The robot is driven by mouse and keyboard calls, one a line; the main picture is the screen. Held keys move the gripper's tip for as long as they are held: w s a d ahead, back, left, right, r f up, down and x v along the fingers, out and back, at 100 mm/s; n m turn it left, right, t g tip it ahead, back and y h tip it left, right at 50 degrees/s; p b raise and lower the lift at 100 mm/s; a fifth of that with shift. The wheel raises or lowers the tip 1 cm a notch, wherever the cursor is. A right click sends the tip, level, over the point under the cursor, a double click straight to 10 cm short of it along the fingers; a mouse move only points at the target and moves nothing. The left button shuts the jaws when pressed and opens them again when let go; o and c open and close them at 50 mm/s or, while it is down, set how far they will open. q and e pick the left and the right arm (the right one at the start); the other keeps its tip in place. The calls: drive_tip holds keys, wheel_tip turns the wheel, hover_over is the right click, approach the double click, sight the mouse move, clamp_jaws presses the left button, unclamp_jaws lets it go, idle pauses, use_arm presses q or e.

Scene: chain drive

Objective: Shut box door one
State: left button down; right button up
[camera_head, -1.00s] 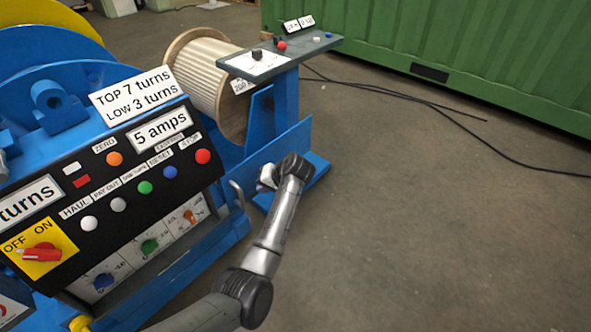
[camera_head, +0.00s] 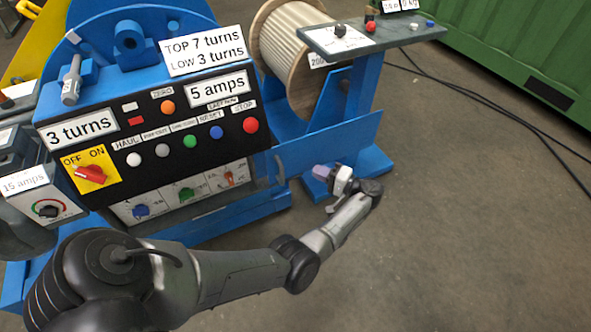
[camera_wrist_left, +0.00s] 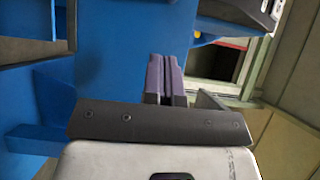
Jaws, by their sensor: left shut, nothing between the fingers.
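My left gripper (camera_head: 322,172) is shut and empty, its purple fingers together, right of the control box and in front of the blue machine frame. In the left wrist view its fingers (camera_wrist_left: 164,78) point at a blue surface (camera_wrist_left: 118,55); I see no contact. The control box has a black button panel (camera_head: 200,141) above a white panel (camera_head: 163,209) with blue, green and orange knobs. A small grey handle (camera_head: 280,170) stands at that panel's right end. I cannot tell which part is box door one, or whether it is open. My right gripper is not in view.
A cable drum (camera_head: 290,45) and a grey shelf (camera_head: 385,37) with small controls stand behind the gripper. A grey box with a dial (camera_head: 48,210) is at the left. Black cables (camera_head: 480,115) lie on the floor. The floor at the right is otherwise clear.

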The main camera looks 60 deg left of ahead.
use_arm(q)
drive_tip(key=s+a+b, duration=0.2)
drive_tip(key=s+a, duration=0.3)
drive_tip(key=s, duration=0.1)
drive_tip(key=shift+s+f, duration=0.15)
drive_tip(key=shift+s, duration=0.25)
